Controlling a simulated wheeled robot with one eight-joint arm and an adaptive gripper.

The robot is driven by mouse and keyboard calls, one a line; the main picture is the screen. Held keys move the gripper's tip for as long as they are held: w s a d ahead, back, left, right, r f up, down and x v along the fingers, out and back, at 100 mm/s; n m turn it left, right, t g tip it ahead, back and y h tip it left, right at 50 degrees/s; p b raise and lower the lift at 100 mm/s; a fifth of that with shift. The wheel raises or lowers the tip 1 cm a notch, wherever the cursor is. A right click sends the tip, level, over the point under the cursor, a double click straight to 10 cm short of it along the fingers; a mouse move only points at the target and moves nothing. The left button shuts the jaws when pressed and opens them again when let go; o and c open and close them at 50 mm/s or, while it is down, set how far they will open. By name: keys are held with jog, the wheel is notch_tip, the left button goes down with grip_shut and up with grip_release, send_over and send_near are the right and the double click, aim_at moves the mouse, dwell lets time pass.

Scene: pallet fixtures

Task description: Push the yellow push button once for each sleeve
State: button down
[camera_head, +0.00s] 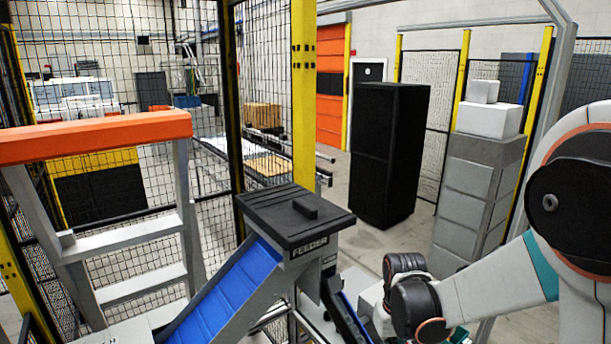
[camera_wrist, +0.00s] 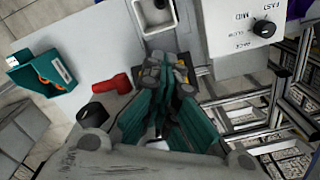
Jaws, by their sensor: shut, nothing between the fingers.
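My gripper (camera_wrist: 167,74) is shut and empty in the middle of the wrist view, its dark fingertips over the edge of a light grey surface and in front of a dark part. No yellow push button can be made out; the fingers hide what lies right behind them. A red rounded piece (camera_wrist: 111,85) lies left of the fingertips, apart from them. I cannot tell which things are the sleeves. In the head view my fingers are hidden; only my arm and wrist show at the lower right.
A white control panel (camera_wrist: 236,48) with a black speed knob (camera_wrist: 264,28) is right of my gripper. A teal box (camera_wrist: 18,78) with orange rings stands at the left. In the head view a feeder (camera_head: 290,215) with a blue ramp (camera_head: 222,303) stands at centre; steps (camera_head: 125,245) stand left.

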jog(key=s+d+r+p, duration=0.2)
jog(key=s+r+p, duration=0.1)
jog(key=r, duration=0.3)
jog(key=shift+s+d+p, duration=0.15)
jog(key=shift+d+p, duration=0.05)
jog(key=shift+p, duration=0.2)
dwell(0.3)
jog(key=shift+r, duration=0.15)
notch_tip(320, 180, up, 4)
jog(key=shift+f+p, duration=0.1)
jog(key=shift+p, duration=1.1)
dwell(0.7)
